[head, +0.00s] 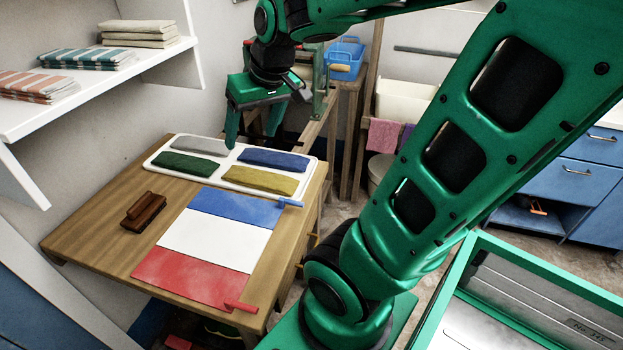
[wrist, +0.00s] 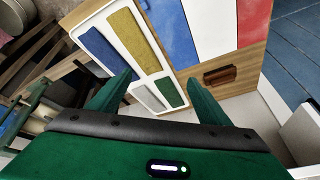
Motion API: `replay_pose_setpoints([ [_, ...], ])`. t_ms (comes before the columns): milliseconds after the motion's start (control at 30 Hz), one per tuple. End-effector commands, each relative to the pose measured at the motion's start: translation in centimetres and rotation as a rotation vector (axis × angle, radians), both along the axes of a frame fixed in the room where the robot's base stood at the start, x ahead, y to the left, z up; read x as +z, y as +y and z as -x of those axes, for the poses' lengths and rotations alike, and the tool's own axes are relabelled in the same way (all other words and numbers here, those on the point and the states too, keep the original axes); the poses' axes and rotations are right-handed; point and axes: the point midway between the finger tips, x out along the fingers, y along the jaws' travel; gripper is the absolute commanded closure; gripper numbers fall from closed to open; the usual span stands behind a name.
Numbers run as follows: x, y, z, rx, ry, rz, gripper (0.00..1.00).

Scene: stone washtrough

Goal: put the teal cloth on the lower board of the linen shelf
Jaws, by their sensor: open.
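My gripper (head: 253,128) is open and empty, above the back edge of the white tray (head: 150,161) on the wooden table. Its two fingers also show apart in the wrist view (wrist: 160,82). A folded teal-and-white striped cloth (head: 88,58) lies on a white board of the wall shelf (head: 150,66) at the upper left, away from my gripper. I cannot tell whether this board is the lower one. The tray holds four-sided flat pads: grey (head: 202,146), blue (head: 273,160), dark green (head: 188,167) and yellow (head: 260,181). No plain teal cloth is clearly visible.
Orange-striped cloth (head: 36,84) and a cream stack (head: 139,33) share the shelf board. A blue-white-red panel (head: 213,244) and a brown brush-like block (head: 143,211) lie on the table (head: 95,240). A blue basket (head: 346,58) stands behind. Bare tabletop lies at left.

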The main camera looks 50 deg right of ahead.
Motion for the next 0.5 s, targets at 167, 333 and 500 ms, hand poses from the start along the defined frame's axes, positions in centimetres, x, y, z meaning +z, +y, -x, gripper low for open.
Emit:
replay_pose_setpoints([
  [167,-4.2,-1.2,10.7,-0.208,0.256,-0.035,0.29],
  [333,-5.7,-1.0,16.2,-0.319,0.389,-0.056,0.29],
  [500,-6.0,-0.9,17.4,-0.343,0.418,-0.062,0.29],
])
